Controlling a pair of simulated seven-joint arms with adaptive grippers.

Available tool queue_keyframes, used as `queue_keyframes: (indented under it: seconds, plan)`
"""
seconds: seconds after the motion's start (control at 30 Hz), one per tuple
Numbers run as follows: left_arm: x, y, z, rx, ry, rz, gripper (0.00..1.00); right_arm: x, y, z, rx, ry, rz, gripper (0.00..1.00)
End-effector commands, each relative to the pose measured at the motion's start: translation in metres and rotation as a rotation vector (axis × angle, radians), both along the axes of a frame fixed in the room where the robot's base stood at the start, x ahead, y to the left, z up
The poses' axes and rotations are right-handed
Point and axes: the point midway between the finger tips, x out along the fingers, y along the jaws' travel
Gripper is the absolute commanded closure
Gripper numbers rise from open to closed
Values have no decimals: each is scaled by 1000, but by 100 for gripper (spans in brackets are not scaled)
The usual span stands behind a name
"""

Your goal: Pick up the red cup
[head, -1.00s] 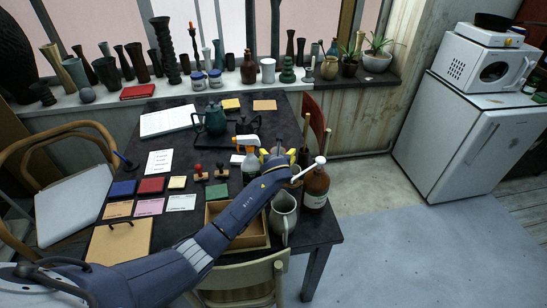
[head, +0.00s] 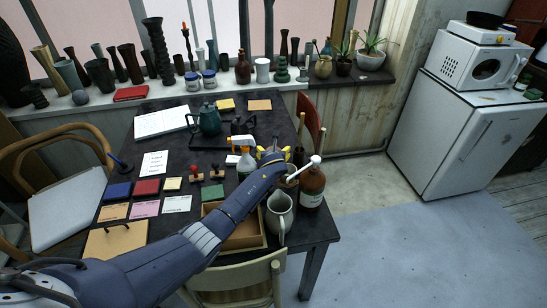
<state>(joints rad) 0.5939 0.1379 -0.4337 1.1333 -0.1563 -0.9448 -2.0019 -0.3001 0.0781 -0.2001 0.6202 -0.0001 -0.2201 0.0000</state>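My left gripper (head: 272,155) is over the right part of the dark table, its fingers pointing away from the camera. My own wrist hides most of the fingers, so I cannot tell if they are open or shut. A small brownish-red cup-like vessel (head: 291,182) stands just right of the gripper and is partly hidden by the arm. I cannot tell if the gripper touches it. A white stick with a round end (head: 303,168) slants over it. No other red cup is clearly visible. My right gripper is not in view.
A brown bottle (head: 312,188) and a grey pitcher (head: 279,215) stand close right of my arm. A spray bottle (head: 244,160) is left of the gripper. A wooden tray (head: 247,236) lies below my forearm. A teapot (head: 207,121) stands farther back.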

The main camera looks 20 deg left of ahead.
Motion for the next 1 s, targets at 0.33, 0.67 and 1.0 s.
queue_keyframes:
  seconds: [0.33, 0.67, 1.0]
  plan:
    - [5, 1, -2, -1, -1, 0, 13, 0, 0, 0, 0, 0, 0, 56]
    - [5, 1, -2, -1, 0, 0, 42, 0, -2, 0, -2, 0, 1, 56]
    - [5, 1, -2, -1, -1, 0, 78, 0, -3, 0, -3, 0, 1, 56]
